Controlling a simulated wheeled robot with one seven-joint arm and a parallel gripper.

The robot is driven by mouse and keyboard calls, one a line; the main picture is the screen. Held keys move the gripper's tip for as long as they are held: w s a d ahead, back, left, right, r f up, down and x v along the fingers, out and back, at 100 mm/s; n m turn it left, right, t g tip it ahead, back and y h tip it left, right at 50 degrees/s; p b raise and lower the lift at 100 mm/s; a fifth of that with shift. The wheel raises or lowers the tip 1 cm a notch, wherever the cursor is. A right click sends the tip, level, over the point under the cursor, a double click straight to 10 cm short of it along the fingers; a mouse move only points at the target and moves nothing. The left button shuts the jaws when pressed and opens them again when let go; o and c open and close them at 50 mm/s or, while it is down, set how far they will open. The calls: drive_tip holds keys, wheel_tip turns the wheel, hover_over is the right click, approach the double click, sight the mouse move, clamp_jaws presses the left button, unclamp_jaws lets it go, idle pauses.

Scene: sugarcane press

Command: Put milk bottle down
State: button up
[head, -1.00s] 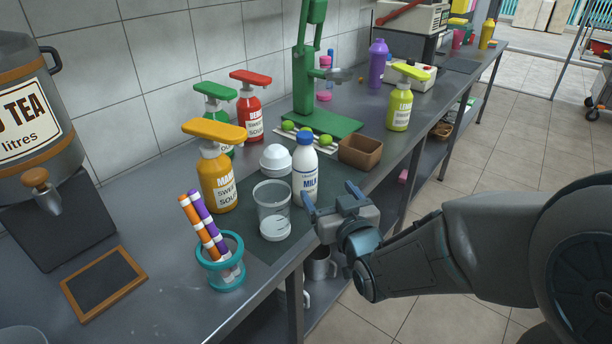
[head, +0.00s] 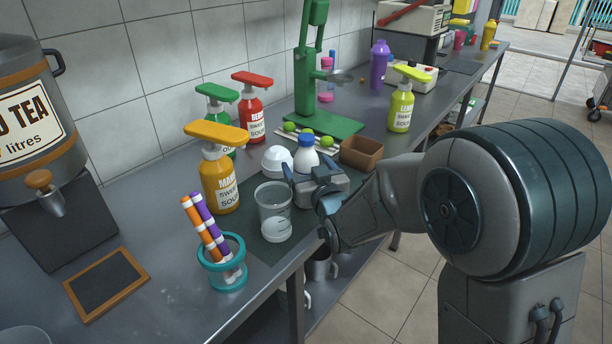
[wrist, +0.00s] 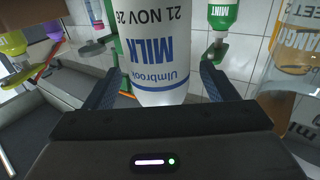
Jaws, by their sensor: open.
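The white milk bottle (head: 306,157) with a blue cap stands upright on the dark mat on the steel counter. In the wrist view the bottle (wrist: 155,50) shows its blue label between the fingers, with a gap on each side. My gripper (head: 306,180) is open, with its fingers on either side of the bottle; it also shows in the wrist view (wrist: 158,88). The gripper hides the bottle's lower part in the head view.
A clear measuring cup (head: 273,212) stands just left of the bottle, and a white dome-shaped item (head: 277,160) behind it. A brown box (head: 361,153) is to the right. Sauce bottles, including an orange one (head: 219,180), line the back. Bare counter (head: 150,220) lies at left.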

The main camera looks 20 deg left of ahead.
drive_tip(key=shift+x, duration=1.5)
drive_tip(key=shift+c, duration=0.3)
drive_tip(key=c, duration=1.4)
drive_tip(key=shift+r, duration=0.1)
